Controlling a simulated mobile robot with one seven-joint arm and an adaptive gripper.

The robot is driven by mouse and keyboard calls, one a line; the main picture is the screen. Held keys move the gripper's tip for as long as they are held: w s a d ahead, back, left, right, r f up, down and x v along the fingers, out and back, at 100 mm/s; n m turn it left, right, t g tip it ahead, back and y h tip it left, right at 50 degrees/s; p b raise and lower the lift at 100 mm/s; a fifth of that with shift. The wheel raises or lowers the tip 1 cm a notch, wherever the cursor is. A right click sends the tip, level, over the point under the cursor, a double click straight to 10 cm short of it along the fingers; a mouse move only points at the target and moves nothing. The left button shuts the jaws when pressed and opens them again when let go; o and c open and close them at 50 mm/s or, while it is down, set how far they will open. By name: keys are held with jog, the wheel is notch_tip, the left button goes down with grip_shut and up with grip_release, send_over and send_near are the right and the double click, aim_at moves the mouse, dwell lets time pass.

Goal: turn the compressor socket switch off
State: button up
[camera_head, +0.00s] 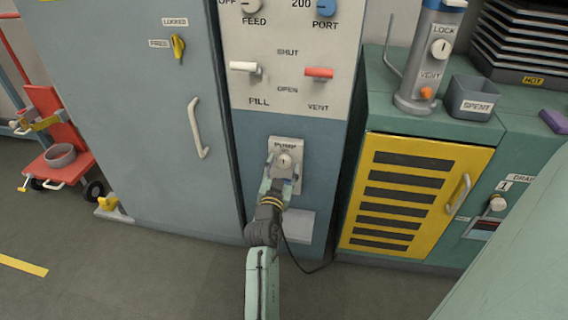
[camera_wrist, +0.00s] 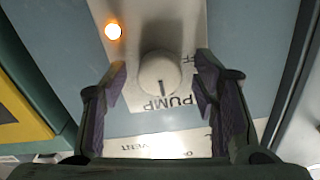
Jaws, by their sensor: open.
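A pale switch plate (camera_head: 289,145) with a round white knob (camera_head: 284,161) is on the blue-grey lower part of the central panel. In the wrist view the knob (camera_wrist: 160,73) has a dark pointer line toward the word "PUMP". An orange lamp (camera_wrist: 113,31) glows on the plate. No label reading "compressor" is legible. My gripper (camera_head: 280,183) is open in front of the plate. In the wrist view its fingers (camera_wrist: 160,90) stand on either side of the knob, with gaps between; contact is not visible.
Above are a white FILL lever (camera_head: 244,67) and a red VENT lever (camera_head: 319,72). A grey locker (camera_head: 130,130) stands left, and a yellow louvred door (camera_head: 412,190) right. A black cable (camera_head: 305,265) hangs below the panel. The floor in front is clear.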

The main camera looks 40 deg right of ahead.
jog(key=shift+c, duration=0.3)
jog(key=c, duration=1.1)
